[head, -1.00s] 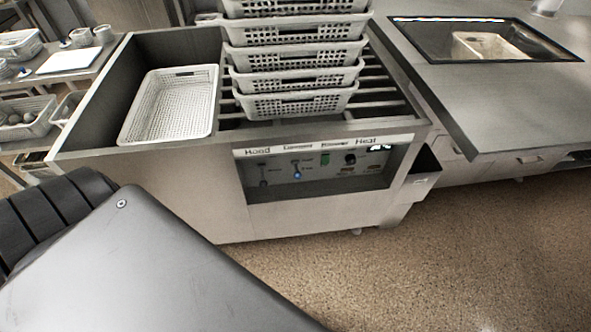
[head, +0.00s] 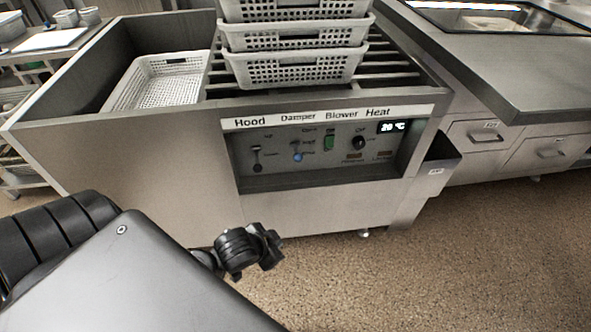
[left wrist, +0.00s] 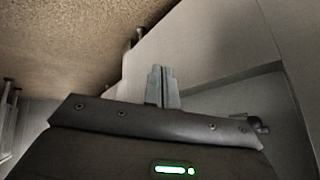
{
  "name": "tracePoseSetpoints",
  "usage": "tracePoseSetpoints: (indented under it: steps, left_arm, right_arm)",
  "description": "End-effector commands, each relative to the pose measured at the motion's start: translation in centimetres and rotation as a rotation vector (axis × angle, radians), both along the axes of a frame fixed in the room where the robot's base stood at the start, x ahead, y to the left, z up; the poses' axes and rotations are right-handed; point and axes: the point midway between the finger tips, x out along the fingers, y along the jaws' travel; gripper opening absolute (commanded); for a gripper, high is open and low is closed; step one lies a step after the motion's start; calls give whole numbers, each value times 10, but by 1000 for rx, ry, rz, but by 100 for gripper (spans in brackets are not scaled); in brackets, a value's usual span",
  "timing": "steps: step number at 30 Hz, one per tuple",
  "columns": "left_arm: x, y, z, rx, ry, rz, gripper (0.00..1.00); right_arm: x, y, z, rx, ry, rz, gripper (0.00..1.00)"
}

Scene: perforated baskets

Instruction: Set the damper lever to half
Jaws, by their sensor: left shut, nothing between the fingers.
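The damper lever (head: 298,157) has a blue knob and sits under the "Damper" label on the recessed control panel (head: 350,172). Its small position marks are too blurred to read. My left gripper (head: 268,247) is below and in front of the panel in the head view, apart from the lever. In the left wrist view its two fingers (left wrist: 162,75) are together and empty, with the cabinet's metal front beyond them. My right gripper is not in view.
The hood lever (head: 257,155) is just left of the damper lever. The green blower switch (head: 329,143) and heat knob (head: 359,143) are to the right. A display (head: 392,127) reads 20 °C. Stacked baskets (head: 297,70) stand above. Open floor lies at lower right.

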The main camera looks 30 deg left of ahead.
Motion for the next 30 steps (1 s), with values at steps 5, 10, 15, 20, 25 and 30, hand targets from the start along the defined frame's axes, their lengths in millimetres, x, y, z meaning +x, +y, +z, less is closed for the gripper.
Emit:
tracePoseSetpoints:
  steps: [5,10,15,20,25,30]
  left_arm:
    - [49,9,59,64,-245,-184,0]
    - [86,23,112,124,-439,-387,0]
    - [105,50,156,179,-542,-558,0]
    - [109,73,182,212,-572,-649,0]
    - [109,84,194,224,-577,-685,0]
    - [110,84,195,223,-578,-688,0]
  right_arm:
    - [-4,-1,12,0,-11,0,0]
    - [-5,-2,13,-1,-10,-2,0]
    - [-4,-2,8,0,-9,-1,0]
    - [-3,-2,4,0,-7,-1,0]
    - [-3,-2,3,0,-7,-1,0]
    - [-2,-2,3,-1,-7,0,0]
